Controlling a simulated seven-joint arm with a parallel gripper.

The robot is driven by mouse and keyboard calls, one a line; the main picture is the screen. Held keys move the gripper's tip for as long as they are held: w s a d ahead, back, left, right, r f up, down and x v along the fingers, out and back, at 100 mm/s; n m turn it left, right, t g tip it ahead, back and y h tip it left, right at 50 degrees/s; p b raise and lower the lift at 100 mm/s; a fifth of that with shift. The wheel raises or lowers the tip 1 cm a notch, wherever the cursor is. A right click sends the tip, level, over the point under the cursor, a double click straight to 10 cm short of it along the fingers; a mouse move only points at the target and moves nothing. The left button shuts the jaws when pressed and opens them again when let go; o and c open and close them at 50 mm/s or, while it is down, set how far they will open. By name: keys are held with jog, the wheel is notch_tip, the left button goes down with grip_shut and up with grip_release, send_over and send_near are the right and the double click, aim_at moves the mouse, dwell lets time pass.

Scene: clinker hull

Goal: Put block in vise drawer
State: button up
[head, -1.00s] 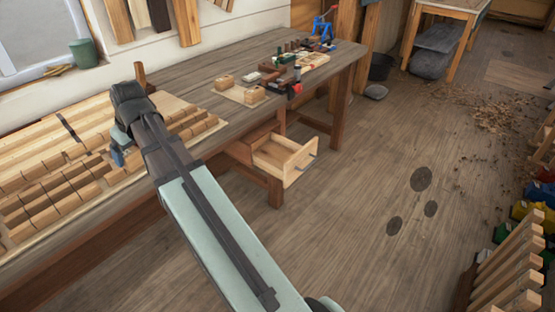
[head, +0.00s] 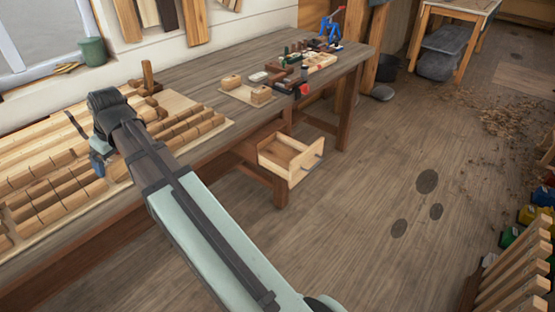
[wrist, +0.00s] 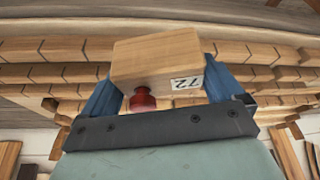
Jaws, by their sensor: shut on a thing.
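My gripper (wrist: 160,82) is shut on a light wooden block (wrist: 155,52) in the wrist view, between its two blue fingers. The block has a white label reading 72 and a red knob (wrist: 142,99) at its lower side. In the head view my gripper (head: 98,165) is above the left part of the bench, over rows of wooden pieces; the block is hidden there. An open wooden drawer (head: 305,172) sticks out under the bench to the right, well away from my gripper. Its visible inside looks empty.
Rows of wooden pieces (head: 50,195) cover the bench's left end. The bench top (head: 215,70) carries small blocks (head: 261,95), tools and a blue vise-like device (head: 331,30) further right. A green pot (head: 93,51) stands at the window. The floor before the drawer is clear.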

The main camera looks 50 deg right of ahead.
jog(key=d+f+m+h, duration=0.1)
jog(key=d+f+m, duration=0.15)
jog(key=d, duration=2.15)
jog(key=m+h, duration=0.2)
jog(key=m, duration=0.3)
send_over(281, 156)
jog(key=s, duration=0.2)
notch_tip(281, 156, down, 23)
jog(key=shift+w+a+f, duration=0.1)
jog(key=shift+a+f, duration=0.05)
jog(key=shift+f, duration=2.3)
jog(key=shift+a+f, duration=0.1)
jog(key=shift+f, duration=2.3)
jog(key=o, duration=0.8)
jog(key=shift+f, duration=0.1)
jog(key=shift+c, duration=0.2)
